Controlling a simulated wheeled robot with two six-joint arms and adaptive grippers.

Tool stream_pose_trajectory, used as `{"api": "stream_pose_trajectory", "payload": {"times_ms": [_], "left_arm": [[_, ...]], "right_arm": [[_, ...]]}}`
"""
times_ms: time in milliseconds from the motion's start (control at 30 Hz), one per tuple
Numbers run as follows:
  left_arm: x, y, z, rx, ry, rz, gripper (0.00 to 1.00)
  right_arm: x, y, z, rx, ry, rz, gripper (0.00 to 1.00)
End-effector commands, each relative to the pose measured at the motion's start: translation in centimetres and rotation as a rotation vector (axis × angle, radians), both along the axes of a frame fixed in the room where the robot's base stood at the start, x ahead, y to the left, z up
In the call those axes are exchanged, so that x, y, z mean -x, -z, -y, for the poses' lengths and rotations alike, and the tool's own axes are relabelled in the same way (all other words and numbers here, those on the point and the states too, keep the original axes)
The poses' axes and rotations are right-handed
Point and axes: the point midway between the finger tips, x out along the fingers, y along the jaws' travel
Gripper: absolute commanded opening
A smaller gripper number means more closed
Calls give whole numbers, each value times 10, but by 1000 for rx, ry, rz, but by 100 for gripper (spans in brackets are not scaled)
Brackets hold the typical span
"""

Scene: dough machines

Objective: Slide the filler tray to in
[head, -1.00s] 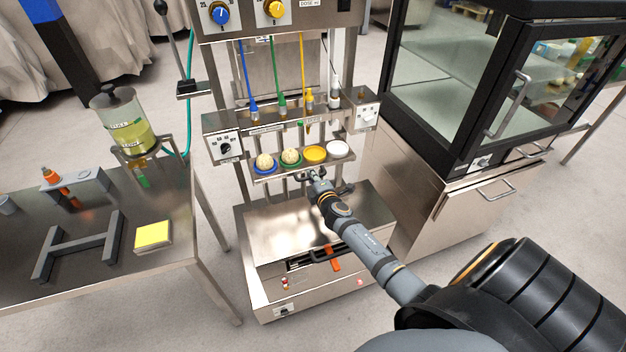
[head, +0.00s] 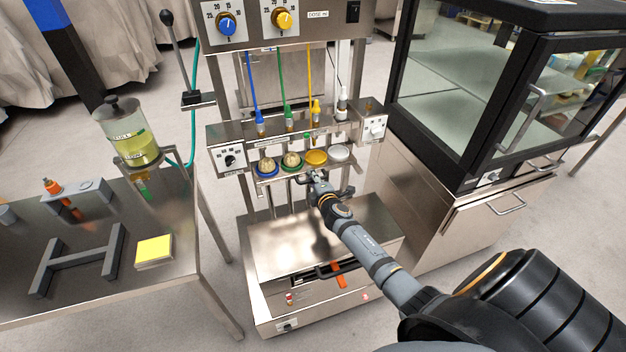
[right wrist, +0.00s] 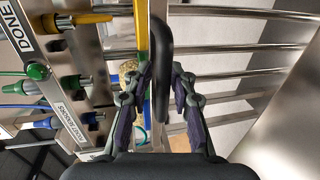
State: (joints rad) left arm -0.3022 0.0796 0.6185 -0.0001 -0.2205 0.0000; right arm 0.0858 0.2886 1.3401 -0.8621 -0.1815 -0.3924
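The filler tray (head: 305,172) is a narrow metal rack under the nozzles in the head view. It carries a blue cup (head: 267,172) and a green cup (head: 292,168), both holding round dough pieces, a yellow cup (head: 316,157) and a white cup (head: 339,153). My right gripper (head: 317,178) is at the tray's front. In the right wrist view its fingers (right wrist: 161,82) close in on both sides of a black handle (right wrist: 162,35); contact at the pads is partly hidden. My left gripper is not in view.
The nozzle bar (head: 285,138) crosses above the tray. A metal base box (head: 300,240) lies below. A glass-doored cabinet (head: 480,90) stands right. At left, a steel table (head: 90,285) holds a grey H-shaped frame (head: 80,258) and a yellow pad (head: 154,250).

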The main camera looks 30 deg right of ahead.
Motion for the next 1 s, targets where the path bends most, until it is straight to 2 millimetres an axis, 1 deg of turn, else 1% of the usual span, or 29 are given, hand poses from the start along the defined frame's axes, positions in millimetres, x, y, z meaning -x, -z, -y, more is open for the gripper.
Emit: {"api": "stream_pose_trajectory", "payload": {"times_ms": [267, 333, 433, 567, 700, 800, 900, 1000], "left_arm": [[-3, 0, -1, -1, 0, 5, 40], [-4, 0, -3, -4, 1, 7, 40], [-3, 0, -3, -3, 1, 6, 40], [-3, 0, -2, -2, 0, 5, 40], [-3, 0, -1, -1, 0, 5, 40], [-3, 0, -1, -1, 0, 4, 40], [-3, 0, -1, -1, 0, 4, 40], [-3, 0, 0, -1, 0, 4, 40]], "right_arm": [[1, 1, 0, 0, 1, -2, 34], [2, 2, 0, 0, 1, -3, 34], [11, 0, -2, 1, 2, -3, 34], [36, -5, -8, 0, -1, -5, 34], [70, -12, -16, 1, -2, -6, 34], [90, -17, -22, 2, -2, -5, 34], [105, -20, -25, 1, 0, -4, 34], [112, -23, -27, 1, 0, -3, 34]]}}
